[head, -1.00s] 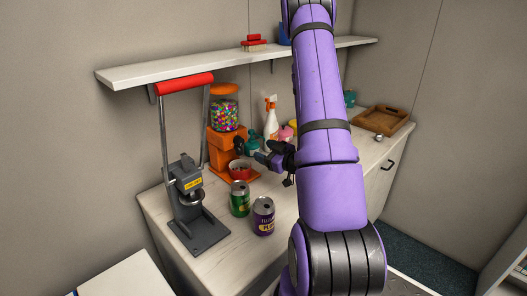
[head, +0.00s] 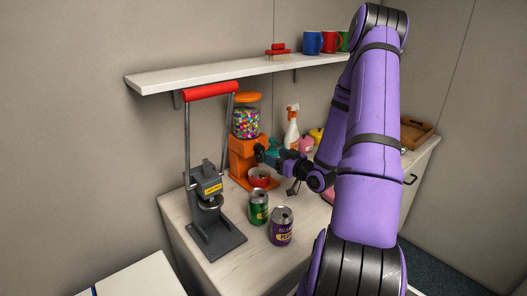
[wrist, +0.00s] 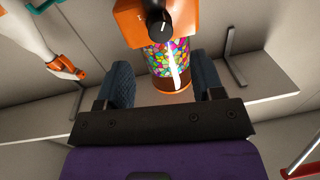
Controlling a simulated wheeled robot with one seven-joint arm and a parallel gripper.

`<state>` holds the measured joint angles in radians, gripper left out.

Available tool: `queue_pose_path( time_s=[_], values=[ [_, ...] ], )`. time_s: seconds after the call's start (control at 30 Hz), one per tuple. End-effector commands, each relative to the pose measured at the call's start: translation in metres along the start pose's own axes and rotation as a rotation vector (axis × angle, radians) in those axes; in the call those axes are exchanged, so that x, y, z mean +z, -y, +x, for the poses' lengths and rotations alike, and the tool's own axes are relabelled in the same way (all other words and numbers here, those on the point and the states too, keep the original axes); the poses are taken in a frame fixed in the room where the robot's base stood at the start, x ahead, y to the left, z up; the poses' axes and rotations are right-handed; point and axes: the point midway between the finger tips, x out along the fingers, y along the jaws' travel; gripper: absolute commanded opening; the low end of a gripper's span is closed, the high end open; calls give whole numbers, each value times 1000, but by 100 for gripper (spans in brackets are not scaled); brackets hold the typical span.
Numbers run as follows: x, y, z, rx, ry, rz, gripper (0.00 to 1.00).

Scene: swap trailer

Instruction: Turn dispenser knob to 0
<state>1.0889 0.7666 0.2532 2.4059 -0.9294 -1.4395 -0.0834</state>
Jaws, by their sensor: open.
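The dispenser is an orange stand (head: 243,158) with a clear globe of coloured sweets (head: 246,122) and an orange lid, on the counter against the wall. In the wrist view its black knob (wrist: 158,24), with a white mark, is on the orange body at the top, and the globe (wrist: 170,58) appears upside down below it. My gripper (head: 264,153) is close in front of the dispenser body. In the wrist view its two dark padded fingers (wrist: 163,70) are wide apart with nothing between them touching. The knob's number markings cannot be read.
Green (head: 258,208) and purple (head: 282,227) cans stand in front, a grey can press with a red handle (head: 211,90) at left. A spray bottle (head: 291,128) is right of the dispenser. A shelf (head: 215,72) runs above.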

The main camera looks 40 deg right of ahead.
Motion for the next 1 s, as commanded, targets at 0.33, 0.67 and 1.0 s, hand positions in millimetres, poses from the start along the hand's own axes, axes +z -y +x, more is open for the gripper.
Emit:
queue_pose_path(
  time_s=[0.33,0.67,1.0],
  values=[
    [0,0,56,-1,0,0,61],
    [0,0,71,1,1,0,61],
    [0,0,71,1,1,0,22]
  ],
)
